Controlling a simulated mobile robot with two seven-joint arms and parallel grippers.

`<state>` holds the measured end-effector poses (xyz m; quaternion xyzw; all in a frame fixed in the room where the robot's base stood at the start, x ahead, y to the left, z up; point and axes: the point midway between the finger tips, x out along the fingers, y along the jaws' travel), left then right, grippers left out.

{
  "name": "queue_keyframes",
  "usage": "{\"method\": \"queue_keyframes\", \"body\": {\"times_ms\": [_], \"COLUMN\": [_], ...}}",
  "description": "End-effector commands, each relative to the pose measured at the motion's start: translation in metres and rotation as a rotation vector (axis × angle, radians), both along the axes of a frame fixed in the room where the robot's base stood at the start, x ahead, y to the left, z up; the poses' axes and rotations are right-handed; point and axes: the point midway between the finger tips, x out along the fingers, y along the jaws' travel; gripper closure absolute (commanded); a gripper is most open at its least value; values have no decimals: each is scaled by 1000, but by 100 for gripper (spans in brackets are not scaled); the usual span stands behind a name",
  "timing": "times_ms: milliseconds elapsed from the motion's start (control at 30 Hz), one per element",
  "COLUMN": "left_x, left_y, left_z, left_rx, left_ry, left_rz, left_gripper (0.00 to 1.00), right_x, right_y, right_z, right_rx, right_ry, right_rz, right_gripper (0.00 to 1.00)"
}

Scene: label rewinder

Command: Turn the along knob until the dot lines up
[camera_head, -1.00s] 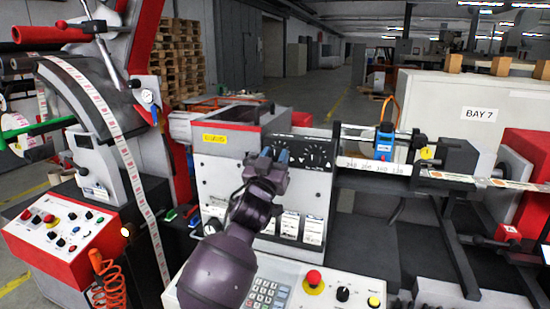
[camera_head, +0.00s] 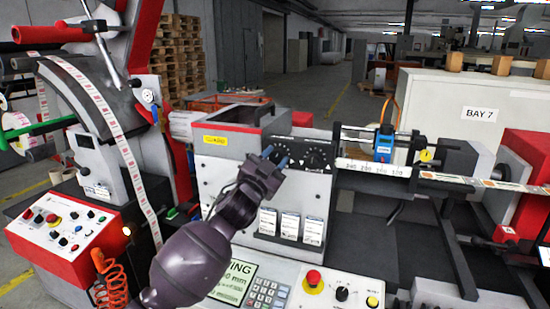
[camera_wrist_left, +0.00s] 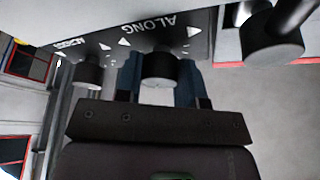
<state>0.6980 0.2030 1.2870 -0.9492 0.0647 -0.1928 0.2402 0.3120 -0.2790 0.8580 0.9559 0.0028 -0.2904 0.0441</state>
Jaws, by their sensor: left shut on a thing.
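The along knob (camera_wrist_left: 159,70) is a dark round knob under the word ALONG, upside down in the left wrist view. My left gripper (camera_wrist_left: 160,82) is shut on it, with one blue finger on each side. In the head view the left gripper (camera_head: 277,158) is at the left part of the black dial panel (camera_head: 318,154) and hides the knob there. White triangle marks show on the panel (camera_wrist_left: 140,37) by the lettering. The dot cannot be made out. The right gripper is not in view.
A second dark knob (camera_wrist_left: 89,70) is beside the gripper in the wrist view, and a large dark cylinder (camera_wrist_left: 272,45) is on the other side. Below the panel are white cards (camera_head: 290,226) and a console with a red emergency button (camera_head: 313,278).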

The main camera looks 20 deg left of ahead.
Motion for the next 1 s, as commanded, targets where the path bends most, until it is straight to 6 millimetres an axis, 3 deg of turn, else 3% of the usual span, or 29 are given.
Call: {"method": "queue_keyframes", "body": {"times_ms": [1000], "left_x": [0], "left_y": [2], "left_z": [4], "left_rx": [910], "left_ry": [-33], "left_rz": [0], "left_gripper": [88], "right_x": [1], "right_y": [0], "right_z": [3], "right_rx": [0], "right_ry": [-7], "right_rz": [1], "right_gripper": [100]}}
